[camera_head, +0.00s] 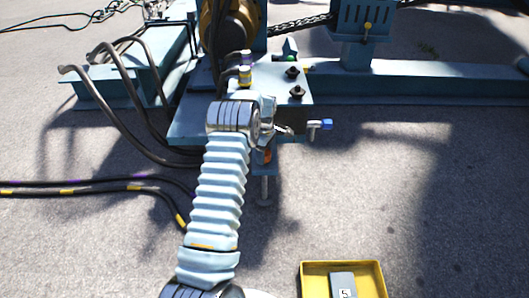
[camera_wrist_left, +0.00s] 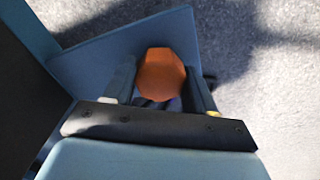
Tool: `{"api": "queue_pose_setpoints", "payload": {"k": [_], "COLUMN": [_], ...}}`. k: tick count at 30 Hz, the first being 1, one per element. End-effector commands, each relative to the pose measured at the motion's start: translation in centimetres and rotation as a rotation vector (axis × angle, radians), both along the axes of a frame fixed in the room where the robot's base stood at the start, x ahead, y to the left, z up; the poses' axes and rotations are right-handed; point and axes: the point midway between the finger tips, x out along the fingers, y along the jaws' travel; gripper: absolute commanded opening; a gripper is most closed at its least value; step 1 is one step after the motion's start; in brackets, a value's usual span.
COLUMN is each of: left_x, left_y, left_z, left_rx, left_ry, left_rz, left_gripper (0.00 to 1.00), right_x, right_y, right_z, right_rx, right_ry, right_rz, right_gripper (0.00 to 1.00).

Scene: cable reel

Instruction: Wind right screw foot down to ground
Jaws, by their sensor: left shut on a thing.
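The screw foot (camera_head: 264,190) hangs below the blue frame's front plate as a thin grey rod with a small round pad. I cannot tell whether the pad touches the ground. An orange knob (camera_head: 267,156) shows just above the rod. In the left wrist view an orange many-sided knob (camera_wrist_left: 160,75) sits between the two fingers of my left gripper (camera_wrist_left: 160,88), which is shut on it. In the head view, my left wrist hides most of the gripper and part of the plate. My right gripper is not in view.
A crank with a blue grip (camera_head: 320,125) sticks out right of my wrist. Black knobs (camera_head: 297,91) stand on the blue plate (camera_head: 190,128). Hoses (camera_head: 115,105) and cables (camera_head: 90,187) lie left. A yellow tray (camera_head: 312,266) holds a grey block (camera_head: 343,281). The pavement right is clear.

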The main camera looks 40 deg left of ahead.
Motion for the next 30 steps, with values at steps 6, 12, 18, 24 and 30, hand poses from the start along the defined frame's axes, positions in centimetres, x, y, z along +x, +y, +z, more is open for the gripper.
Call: {"api": "queue_pose_setpoints", "payload": {"k": [6,12,18,24,30], "left_x": [0.01,0.04,0.03,0.03,0.04], "left_y": [-0.01,-0.02,0.01,0.01,0.0], "left_z": [0.09,0.08,0.07,0.06,0.07], "left_rx": [-0.001,-0.001,0.0,0.0,0.0], "left_ry": [-0.001,-0.001,-0.001,-0.002,-0.002], "left_rz": [-0.202,-0.392,-0.583,-0.772,-0.962], "left_gripper": [0.25,0.25,0.25,0.25,0.25], "right_x": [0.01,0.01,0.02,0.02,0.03], "right_y": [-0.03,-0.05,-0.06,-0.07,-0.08], "right_z": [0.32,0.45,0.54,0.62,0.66], "right_rx": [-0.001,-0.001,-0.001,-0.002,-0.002], "right_ry": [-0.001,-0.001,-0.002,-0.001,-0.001], "right_rz": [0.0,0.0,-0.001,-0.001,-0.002], "right_gripper": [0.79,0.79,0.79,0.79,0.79]}}
